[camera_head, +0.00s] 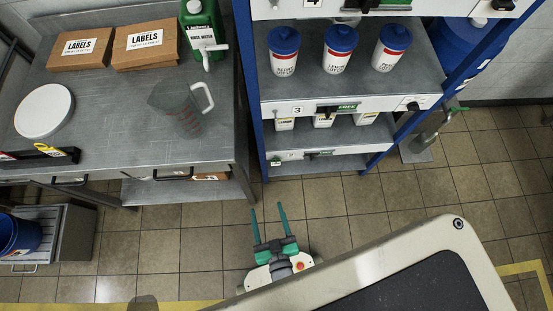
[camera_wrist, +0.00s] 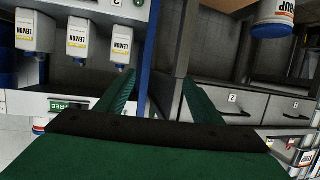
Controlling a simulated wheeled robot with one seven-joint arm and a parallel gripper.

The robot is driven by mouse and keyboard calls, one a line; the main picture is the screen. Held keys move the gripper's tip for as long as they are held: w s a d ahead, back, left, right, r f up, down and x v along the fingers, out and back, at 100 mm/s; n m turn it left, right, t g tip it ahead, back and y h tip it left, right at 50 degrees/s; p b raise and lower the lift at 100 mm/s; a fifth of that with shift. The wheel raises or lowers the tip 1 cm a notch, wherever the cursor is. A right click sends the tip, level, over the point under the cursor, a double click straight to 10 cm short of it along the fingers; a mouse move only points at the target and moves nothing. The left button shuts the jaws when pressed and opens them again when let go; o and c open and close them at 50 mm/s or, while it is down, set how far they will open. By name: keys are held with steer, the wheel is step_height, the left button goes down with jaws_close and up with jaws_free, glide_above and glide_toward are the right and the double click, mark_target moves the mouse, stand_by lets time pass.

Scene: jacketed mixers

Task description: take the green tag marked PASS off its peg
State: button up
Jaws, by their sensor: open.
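My gripper (camera_head: 268,212) is open and empty, with its two green fingers spread over the floor in front of the blue shelf unit. Both fingers also show in the wrist view (camera_wrist: 157,95), with nothing between them. A black peg rack (camera_head: 32,156) lies at the left edge of the steel table in the head view, cut off by the frame. A yellow tag (camera_head: 53,151) and part of a red tag (camera_head: 8,156) show on it. I cannot make out a green tag marked PASS in either view.
The steel table (camera_head: 115,110) carries LABELS boxes (camera_head: 145,47), a clear jug (camera_head: 178,108), a green can (camera_head: 203,35) and a white disc (camera_head: 43,110). The blue shelf unit (camera_head: 350,103) stands right of it, holding several blue-lidded tubs. Tiled floor (camera_head: 180,235) is clear before the table.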

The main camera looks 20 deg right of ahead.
steer(key=w+d+f+m+g+h, duration=0.1)
steer(key=w+d+f, duration=0.45)
steer(key=f, duration=0.45)
steer(key=w+d+f+m+g+h, duration=0.1)
steer(key=w+d+f, duration=0.3)
steer(key=w+f, duration=0.45)
steer(key=f+x, duration=0.1)
steer(key=x, duration=0.9)
steer(key=shift+a+f, duration=0.25)
steer(key=shift+f, duration=0.25)
steer(key=shift+a, duration=0.1)
steer(key=c, duration=1.1)
